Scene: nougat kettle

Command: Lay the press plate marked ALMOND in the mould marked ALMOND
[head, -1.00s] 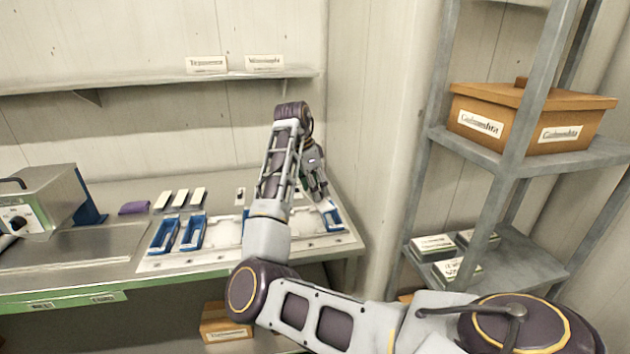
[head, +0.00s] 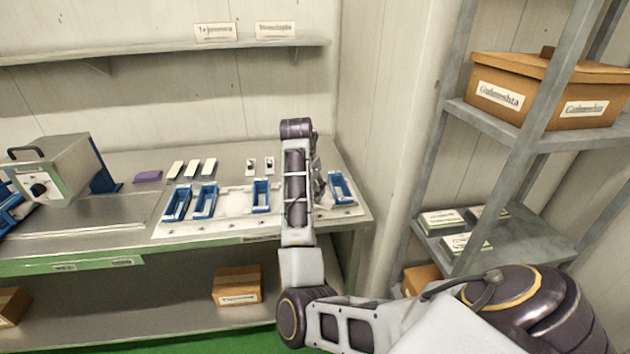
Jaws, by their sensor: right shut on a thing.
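Several blue moulds stand in a row on the white board (head: 235,229): two at the left (head: 177,203) (head: 204,201), one in the middle (head: 261,196) and one at the right (head: 341,188). Their markings cannot be read. Two pale plates with dark knobs (head: 251,166) (head: 269,165) lie behind the board. My right gripper (head: 319,183) is beside the right-hand mould, mostly hidden behind my forearm. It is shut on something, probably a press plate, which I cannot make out. I cannot tell which plate is marked ALMOND. My left gripper is out of view.
Three white pieces (head: 192,167) and a purple block (head: 148,177) lie on the counter left of the plates. A grey machine (head: 62,177) stands further left. A metal rack with a brown box (head: 545,90) stands at the right. A labelled shelf (head: 150,50) runs above.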

